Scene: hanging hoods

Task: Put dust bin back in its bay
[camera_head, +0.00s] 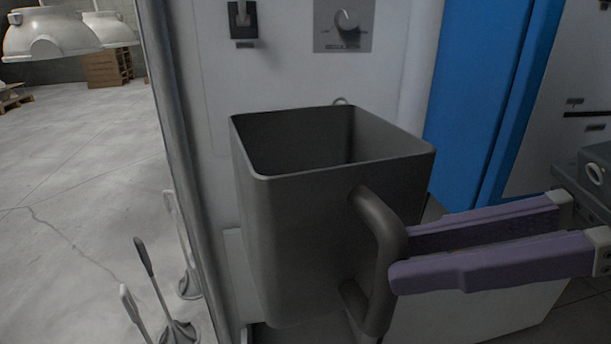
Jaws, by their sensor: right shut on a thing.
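The dust bin (290,230) is a dark grey, open-topped box with a loop handle (382,250) on its near right side. It is upright, in the middle of the head view, in front of a white machine panel, and looks empty as far as I see inside. My right gripper (400,258) comes in from the right. Its two purple fingers are shut on the bin's handle. The bay is not clearly visible; the bin hides the lower part of the panel. My left gripper is not in view.
The white panel (290,75) behind carries a black switch (242,18) and a dial (346,20). A metal post (172,130) stands left of the bin. Upright tools (160,300) stand at lower left. A blue panel (480,100) is at right. Open floor lies left.

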